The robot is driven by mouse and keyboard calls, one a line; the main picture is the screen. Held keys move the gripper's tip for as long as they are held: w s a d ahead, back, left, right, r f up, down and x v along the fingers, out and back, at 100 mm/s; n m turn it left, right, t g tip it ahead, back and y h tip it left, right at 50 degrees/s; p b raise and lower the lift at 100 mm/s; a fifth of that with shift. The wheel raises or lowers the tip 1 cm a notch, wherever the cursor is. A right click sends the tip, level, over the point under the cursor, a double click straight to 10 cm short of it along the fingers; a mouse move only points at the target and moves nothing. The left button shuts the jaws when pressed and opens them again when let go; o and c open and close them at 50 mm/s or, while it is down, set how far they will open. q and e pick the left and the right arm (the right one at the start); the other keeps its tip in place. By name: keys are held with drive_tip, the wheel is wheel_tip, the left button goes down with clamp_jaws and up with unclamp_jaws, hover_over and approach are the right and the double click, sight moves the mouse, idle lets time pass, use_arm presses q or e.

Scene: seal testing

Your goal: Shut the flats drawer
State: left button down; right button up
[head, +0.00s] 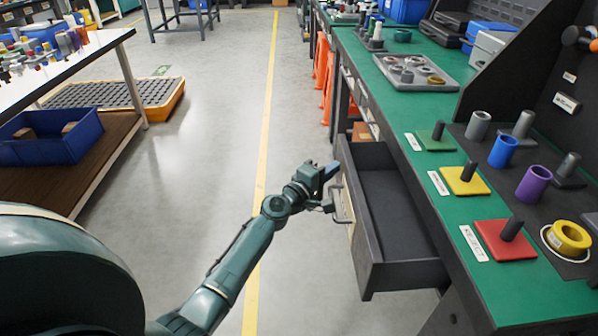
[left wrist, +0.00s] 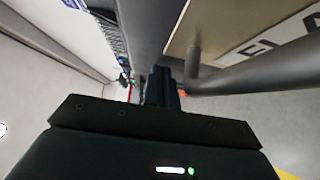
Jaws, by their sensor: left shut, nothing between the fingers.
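The flats drawer (head: 398,215) stands pulled out from under the green workbench, dark grey inside and empty as far as I see. Its front panel faces left and carries a grey bar handle (head: 342,204). My left gripper (head: 332,172) is at the front of the drawer, by the far end of the handle. Its fingers are shut with nothing between them. In the left wrist view the shut fingers (left wrist: 162,85) show close beside the handle bar (left wrist: 260,74) and the label plate (left wrist: 270,35), with part of the lettering cut off. I cannot tell whether they touch. My right gripper is not in view.
The green workbench (head: 440,185) holds green, yellow and red peg plates, coloured cylinders and a grey tray (head: 415,72). Orange cones (head: 322,65) stand beyond the drawer. A table with a blue bin (head: 50,135) is at left. The floor (head: 200,165) between is clear.

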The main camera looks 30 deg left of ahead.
use_arm(q)
drive_tip(key=b, duration=0.2)
hover_over(374, 192)
drive_tip(key=shift+s+a, duration=0.3)
drive_tip(key=shift+a, duration=0.05)
drive_tip(key=shift+w+d, duration=0.25)
drive_tip(key=shift+d, duration=0.1)
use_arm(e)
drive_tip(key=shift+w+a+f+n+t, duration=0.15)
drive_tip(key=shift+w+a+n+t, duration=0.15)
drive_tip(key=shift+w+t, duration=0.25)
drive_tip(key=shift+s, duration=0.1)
